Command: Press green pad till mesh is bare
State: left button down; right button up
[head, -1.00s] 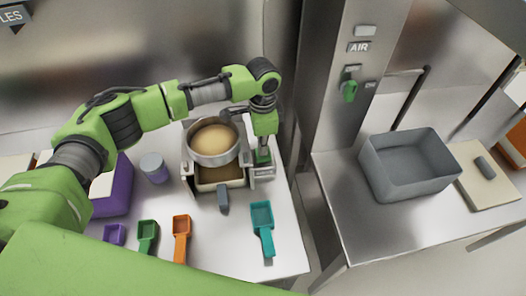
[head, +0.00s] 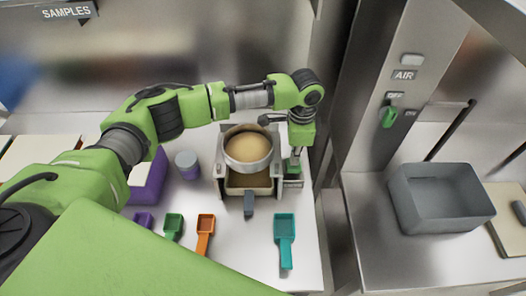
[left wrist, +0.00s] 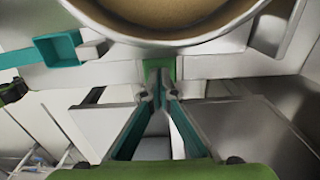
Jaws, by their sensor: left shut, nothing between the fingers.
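A round metal sieve (head: 233,157) sits on a shaker frame, filled with tan powder (head: 250,146) that hides the mesh. A pan (head: 235,188) below it holds brownish powder and has a grey handle (head: 249,206). The green pad (left wrist: 158,66) is at the shaker's right side; in the head view it is mostly hidden under my gripper. My left gripper (head: 294,167) points down at the pad, shut and empty. In the left wrist view its fingertips (left wrist: 158,96) meet at the pad; whether they press it is unclear. My right gripper is not in view.
Purple (head: 143,221), green (head: 173,226), orange (head: 206,232) and teal (head: 285,240) scoops lie in front of the shaker. A lidded jar (head: 187,165) and purple box (head: 150,180) stand left. A grey bin (head: 440,220) stands on the right counter, beyond a gap and metal post.

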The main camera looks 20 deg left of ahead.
pick_arm(q)
jog(key=shift+f, duration=0.1)
jog(key=shift+f+b, duration=0.3)
jog(key=shift+f, duration=0.5)
jog(key=shift+r+p, duration=1)
jog(key=shift+p, duration=0.15)
jog(key=shift+f, duration=0.25)
jog(key=shift+f+b, duration=0.35)
jog(key=shift+f, duration=0.3)
jog(key=shift+r+p, duration=0.9)
jog(key=shift+p, duration=0.15)
jog(key=shift+f, duration=0.1)
jog(key=shift+f, duration=0.1)
